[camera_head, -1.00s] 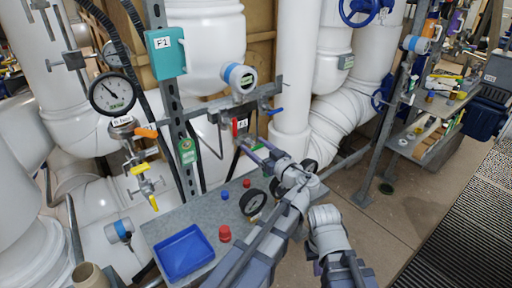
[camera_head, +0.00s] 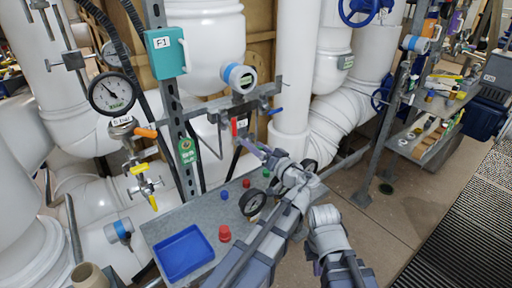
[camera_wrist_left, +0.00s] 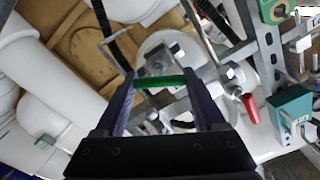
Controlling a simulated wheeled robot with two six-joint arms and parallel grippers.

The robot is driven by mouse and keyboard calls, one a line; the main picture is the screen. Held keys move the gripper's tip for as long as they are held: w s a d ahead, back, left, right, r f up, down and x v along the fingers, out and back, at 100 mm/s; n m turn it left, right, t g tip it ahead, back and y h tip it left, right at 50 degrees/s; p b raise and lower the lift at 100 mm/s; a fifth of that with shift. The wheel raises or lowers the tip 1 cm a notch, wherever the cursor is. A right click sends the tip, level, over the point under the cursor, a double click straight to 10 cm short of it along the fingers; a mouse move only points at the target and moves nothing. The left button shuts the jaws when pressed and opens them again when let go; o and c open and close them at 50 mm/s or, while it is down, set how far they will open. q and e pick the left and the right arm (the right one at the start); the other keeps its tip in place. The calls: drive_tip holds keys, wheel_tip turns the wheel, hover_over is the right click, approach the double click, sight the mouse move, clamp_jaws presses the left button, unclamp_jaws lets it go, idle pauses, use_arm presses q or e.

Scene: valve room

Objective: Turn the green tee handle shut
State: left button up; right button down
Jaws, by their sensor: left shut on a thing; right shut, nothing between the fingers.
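The green tee handle (camera_wrist_left: 160,82) is a short green bar lying across the picture in the left wrist view. My left gripper (camera_wrist_left: 160,88) is shut on it, with one dark purple finger at each end of the bar. In the head view my left gripper (camera_head: 256,148) reaches the pipework just below the red lever, and its fingers hide most of the handle there. My right gripper (camera_head: 318,266) is low in the head view, shut and empty, partly hidden by its own arm.
A red lever (camera_head: 234,126) hangs close beside my left gripper, and a blue lever (camera_head: 276,111) is to its right. Below is a grey table (camera_head: 172,218) with a blue tray (camera_head: 184,253), a red cap (camera_head: 224,233) and a black wheel (camera_head: 252,202). White pipes stand behind.

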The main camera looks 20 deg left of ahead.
use_arm(q)
drive_tip(key=m, duration=0.6)
drive_tip(key=shift+w+d+f, duration=0.1)
drive_tip(key=shift+f, duration=0.05)
drive_tip(key=m, duration=0.5)
drive_tip(key=shift+f, duration=0.1)
use_arm(e)
drive_tip(key=shift+f, duration=0.2)
use_arm(q)
drive_tip(key=shift+m, duration=0.5)
drive_tip(key=o, duration=1.3)
